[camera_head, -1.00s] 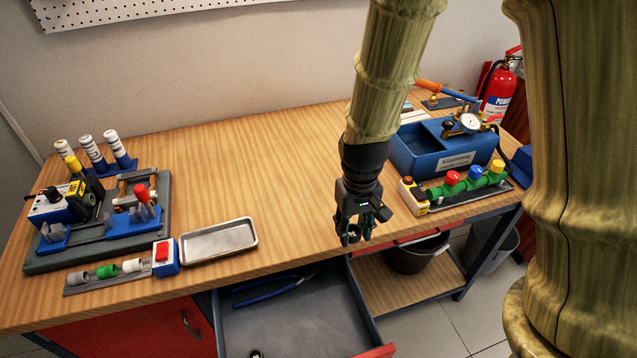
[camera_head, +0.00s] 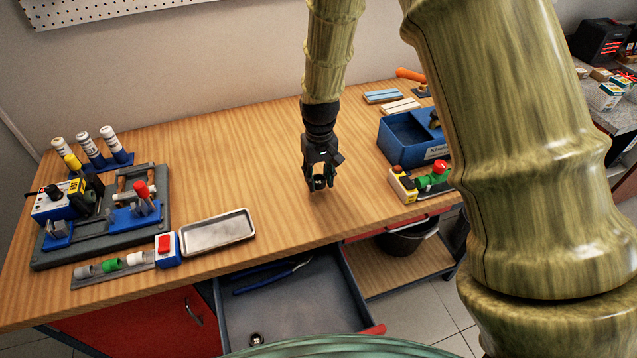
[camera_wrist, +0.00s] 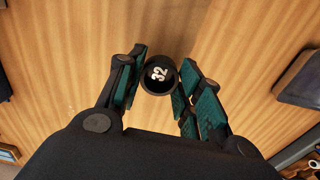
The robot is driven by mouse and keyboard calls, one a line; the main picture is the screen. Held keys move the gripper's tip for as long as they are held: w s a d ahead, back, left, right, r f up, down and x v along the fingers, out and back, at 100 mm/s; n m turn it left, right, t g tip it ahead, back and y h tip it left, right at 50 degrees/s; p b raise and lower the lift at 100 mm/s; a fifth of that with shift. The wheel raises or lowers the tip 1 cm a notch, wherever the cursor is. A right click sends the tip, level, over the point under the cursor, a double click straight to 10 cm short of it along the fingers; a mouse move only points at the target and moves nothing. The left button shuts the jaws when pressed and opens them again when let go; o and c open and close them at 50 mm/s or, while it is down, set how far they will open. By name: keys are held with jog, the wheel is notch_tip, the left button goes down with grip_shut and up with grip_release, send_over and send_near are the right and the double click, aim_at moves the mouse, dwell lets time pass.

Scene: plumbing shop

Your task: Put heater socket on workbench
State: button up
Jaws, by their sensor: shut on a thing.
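The heater socket (camera_wrist: 159,75) is a small dark cylinder marked "32" on its face. My gripper (camera_wrist: 158,84) is shut on it, with a green-padded finger on each side in the wrist view. In the head view my gripper (camera_head: 320,184) points down over the bare middle of the workbench (camera_head: 270,165), right of the metal tray. The socket is small and dark between the fingers there. I cannot tell whether it touches the wood.
A metal tray (camera_head: 217,233) lies left of my gripper, beside a grey board with tools (camera_head: 105,215). A blue box (camera_head: 405,140) and a board with coloured valves (camera_head: 425,180) stand right. An open drawer (camera_head: 290,310) juts out at the front.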

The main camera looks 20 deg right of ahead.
aim_at(319, 180)
jog(key=shift+f+p, duration=0.75)
jog(key=shift+f, duration=1)
jog(key=shift+f, duration=0.15)
jog(key=o, duration=1)
jog(key=shift+o, duration=0.2)
jog(key=shift+r+b, duration=1.8)
jog(key=shift+r, duration=4.35)
